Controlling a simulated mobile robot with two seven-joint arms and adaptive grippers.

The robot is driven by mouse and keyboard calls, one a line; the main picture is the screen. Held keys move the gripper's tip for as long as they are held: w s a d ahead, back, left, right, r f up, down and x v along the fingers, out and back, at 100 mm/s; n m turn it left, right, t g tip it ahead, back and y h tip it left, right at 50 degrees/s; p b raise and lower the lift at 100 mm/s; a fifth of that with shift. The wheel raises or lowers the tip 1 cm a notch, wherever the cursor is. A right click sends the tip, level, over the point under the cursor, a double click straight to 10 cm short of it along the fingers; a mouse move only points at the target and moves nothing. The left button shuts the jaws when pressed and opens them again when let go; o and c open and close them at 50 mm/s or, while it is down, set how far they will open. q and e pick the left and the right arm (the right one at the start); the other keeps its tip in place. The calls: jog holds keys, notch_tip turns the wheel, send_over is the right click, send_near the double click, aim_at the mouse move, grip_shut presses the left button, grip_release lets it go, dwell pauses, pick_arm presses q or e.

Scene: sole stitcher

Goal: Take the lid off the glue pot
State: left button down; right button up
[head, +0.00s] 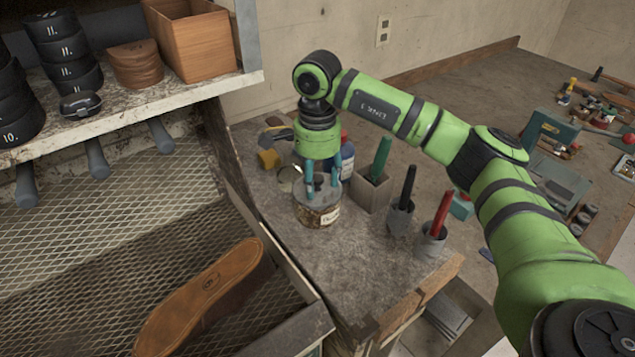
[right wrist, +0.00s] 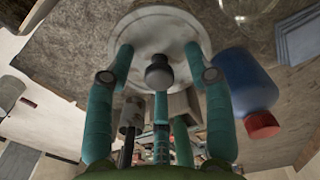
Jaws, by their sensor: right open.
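The glue pot (head: 318,214) is a round jar with brown contents and a pale label, standing on the bench. Its pale round lid (head: 303,190) sits on top; the right wrist view shows the lid (right wrist: 165,28) with a dark round knob (right wrist: 159,73). My right gripper (head: 320,183) points down just above the lid. Its teal fingers are open and spread around the knob in the right wrist view (right wrist: 159,60), apart from it as far as I can see. Fingers partly hide the lid in the head view. My left gripper is not in view.
A blue bottle (right wrist: 238,80) with a red cap stands close beside the pot. Grey holders with a green (head: 382,157), a black (head: 408,187) and a red handle (head: 441,213) stand to the right. A brown sole (head: 198,300) lies on the mesh shelf at left.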

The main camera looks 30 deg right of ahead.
grip_shut()
